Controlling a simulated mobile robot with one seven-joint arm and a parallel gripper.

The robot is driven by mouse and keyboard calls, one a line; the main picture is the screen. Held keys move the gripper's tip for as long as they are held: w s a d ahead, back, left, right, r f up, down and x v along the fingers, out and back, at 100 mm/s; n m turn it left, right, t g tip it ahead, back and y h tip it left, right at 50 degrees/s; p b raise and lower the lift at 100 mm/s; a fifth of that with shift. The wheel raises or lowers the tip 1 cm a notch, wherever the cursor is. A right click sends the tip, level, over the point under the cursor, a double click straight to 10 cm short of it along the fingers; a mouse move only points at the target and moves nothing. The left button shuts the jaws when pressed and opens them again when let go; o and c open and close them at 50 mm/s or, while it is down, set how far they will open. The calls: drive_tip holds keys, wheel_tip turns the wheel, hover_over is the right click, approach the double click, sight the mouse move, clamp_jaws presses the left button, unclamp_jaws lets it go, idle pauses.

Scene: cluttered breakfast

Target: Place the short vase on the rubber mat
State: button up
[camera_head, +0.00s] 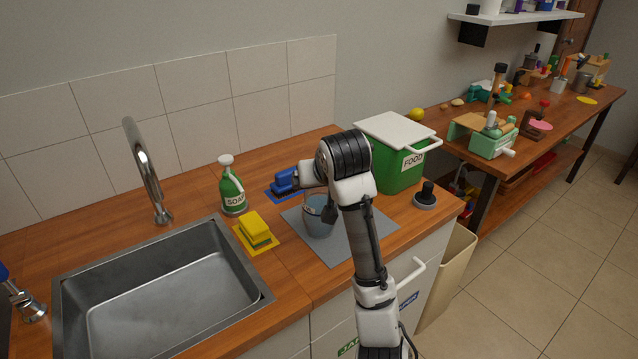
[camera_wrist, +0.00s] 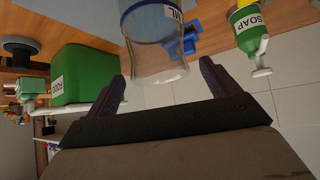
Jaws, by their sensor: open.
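A short clear glass vessel with bluish lower walls (camera_head: 317,220), which looks like the short vase, stands upright on the grey mat (camera_head: 334,252), which looks like the rubber mat. In the wrist view the vessel (camera_wrist: 150,40) shows a white label with partly visible letters. My gripper (camera_wrist: 161,82) is open, its two dark fingers spread to either side of the vessel's near end. I cannot tell whether either finger touches it. In the head view my wrist and arm hide most of the gripper and part of the mat.
A green soap bottle (camera_head: 232,190) and a yellow sponge (camera_head: 256,232) stand left of the mat, beside the sink (camera_head: 170,300). A blue brush (camera_head: 286,181) lies behind. A green FOOD bin (camera_head: 398,160) and a black-knobbed object (camera_head: 426,196) stand to the right.

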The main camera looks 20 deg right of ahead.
drive_tip(key=p+v, duration=0.2)
drive_tip(key=v, duration=0.6)
drive_tip(key=shift+s+r, duration=0.2)
